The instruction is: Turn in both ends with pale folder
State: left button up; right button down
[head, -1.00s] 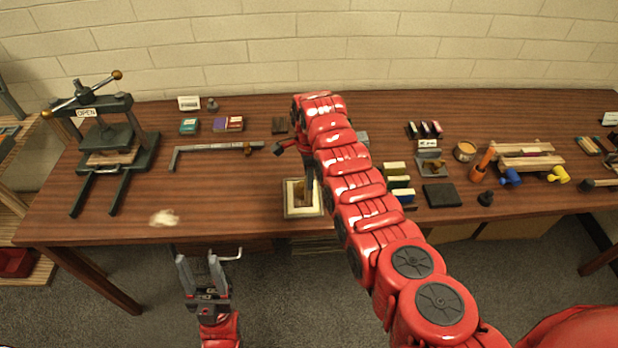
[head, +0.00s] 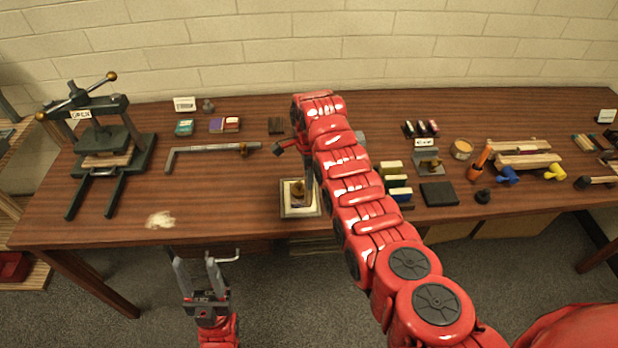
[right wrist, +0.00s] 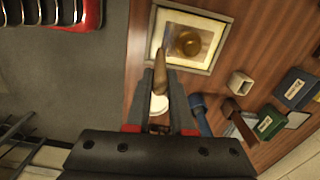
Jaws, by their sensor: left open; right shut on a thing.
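My right gripper (right wrist: 162,84) is shut on a slim tan tool with a rounded tip, which looks like the folder (right wrist: 160,68). In the right wrist view its tip points toward the near edge of a shallow, pale-bordered tray (right wrist: 207,20). The tray holds a pale sheet with a round brown-gold thing (right wrist: 187,42) on it. Whether the tool touches anything is unclear. My left gripper (head: 196,268) is open and empty, in front of the table edge.
A dark press (head: 140,155) stands at the far left. A crumpled pale scrap (head: 160,220) lies near the front edge. A grey metal bar (head: 205,149) lies behind. Small blocks (head: 396,182), a dark pad (head: 438,194) and tools fill the right. The front left table is mostly clear.

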jog(key=shift+r, duration=0.1)
jog(key=shift+r, duration=3.35)
